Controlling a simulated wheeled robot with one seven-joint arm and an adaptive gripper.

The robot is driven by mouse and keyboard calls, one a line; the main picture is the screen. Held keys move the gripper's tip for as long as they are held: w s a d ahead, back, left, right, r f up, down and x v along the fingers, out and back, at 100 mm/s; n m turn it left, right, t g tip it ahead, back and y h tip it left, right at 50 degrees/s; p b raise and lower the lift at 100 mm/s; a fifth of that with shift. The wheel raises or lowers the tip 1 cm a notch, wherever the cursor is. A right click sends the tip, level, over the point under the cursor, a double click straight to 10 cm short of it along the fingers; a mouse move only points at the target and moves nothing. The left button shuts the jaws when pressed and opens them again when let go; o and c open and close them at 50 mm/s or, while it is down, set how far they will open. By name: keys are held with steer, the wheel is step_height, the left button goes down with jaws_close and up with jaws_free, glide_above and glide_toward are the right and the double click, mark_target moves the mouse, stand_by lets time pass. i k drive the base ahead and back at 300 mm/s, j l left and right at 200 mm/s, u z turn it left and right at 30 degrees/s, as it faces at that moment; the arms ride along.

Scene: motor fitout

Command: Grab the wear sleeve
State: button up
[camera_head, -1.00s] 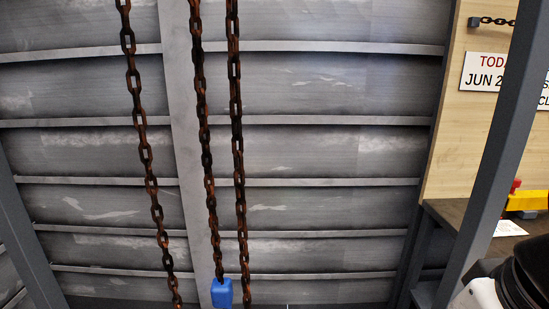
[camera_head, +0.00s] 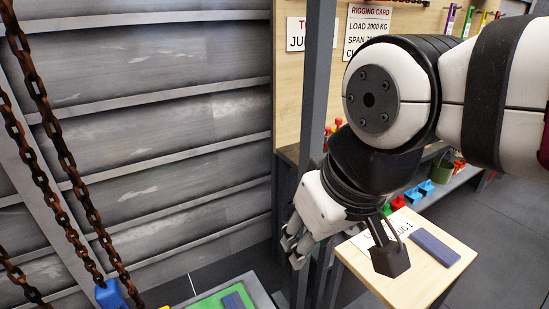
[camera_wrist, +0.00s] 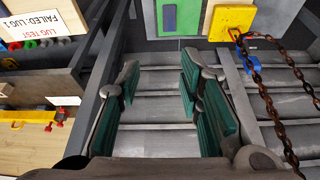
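No part is marked as the wear sleeve, and I cannot tell for sure which thing it is. A flat blue-grey block (camera_head: 436,247) lies on a small wooden table (camera_head: 408,285) at the lower right of the head view. A similar blue-grey piece (camera_head: 233,301) lies on a green surface (camera_head: 206,305) at the bottom edge; it also shows in the wrist view (camera_wrist: 169,18). My gripper (camera_head: 293,243) hangs left of the small table, apart from both pieces. In the wrist view my gripper (camera_wrist: 160,95) is open, with nothing between its green-padded fingers.
Rusty chains (camera_head: 68,160) hang at the left, one with a blue fitting (camera_head: 110,294). A grey post (camera_head: 317,90) stands close behind my gripper. A yellow block (camera_wrist: 232,20) sits near the chains. A bench with a yellow-and-red tool (camera_wrist: 35,118) lies left in the wrist view.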

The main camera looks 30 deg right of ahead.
mark_target(436, 248)
steer(key=z, duration=1.6)
